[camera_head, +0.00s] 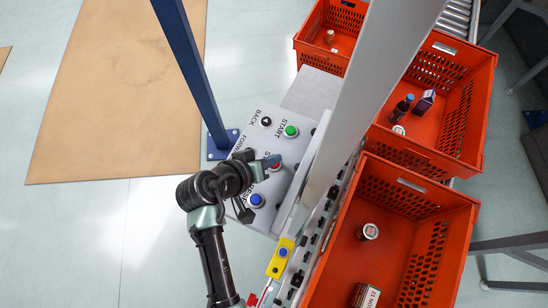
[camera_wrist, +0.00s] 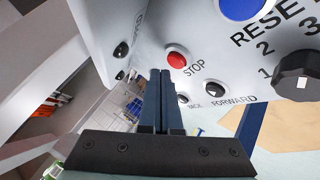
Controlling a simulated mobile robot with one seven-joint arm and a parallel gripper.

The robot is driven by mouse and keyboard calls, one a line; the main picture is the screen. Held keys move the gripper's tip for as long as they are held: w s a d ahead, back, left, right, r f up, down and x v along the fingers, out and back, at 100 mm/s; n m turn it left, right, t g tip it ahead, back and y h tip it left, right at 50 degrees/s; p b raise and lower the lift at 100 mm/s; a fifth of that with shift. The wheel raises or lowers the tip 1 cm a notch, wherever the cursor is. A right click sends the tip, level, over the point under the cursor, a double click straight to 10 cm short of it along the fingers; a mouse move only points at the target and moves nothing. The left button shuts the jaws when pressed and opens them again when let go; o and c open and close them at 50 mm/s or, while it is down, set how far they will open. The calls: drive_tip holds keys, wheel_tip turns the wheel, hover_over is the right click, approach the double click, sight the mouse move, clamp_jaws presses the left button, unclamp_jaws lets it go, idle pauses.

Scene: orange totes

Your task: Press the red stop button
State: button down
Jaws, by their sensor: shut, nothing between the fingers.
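The red stop button (camera_wrist: 177,60) sits on the light grey control panel (camera_wrist: 205,50), with the word STOP printed beside it. In the head view the red button (camera_head: 276,167) is partly covered by my gripper (camera_head: 270,161). In the wrist view my gripper (camera_wrist: 161,75) is shut and empty, its dark blue fingers side by side. The fingertips appear just short of the red button in the picture; I cannot tell whether they touch it.
The panel also has a green start button (camera_head: 290,131), a blue reset button (camera_head: 256,200), a black back button (camera_head: 266,121) and a black knob (camera_wrist: 297,76). A blue post (camera_head: 190,62) stands left of the panel. Orange totes (camera_head: 398,181) line the conveyor at right.

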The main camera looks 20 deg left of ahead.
wheel_tip(320, 180, up, 5)
drive_tip(key=p, duration=0.4)
drive_tip(key=shift+p, duration=0.35)
idle(0.7)
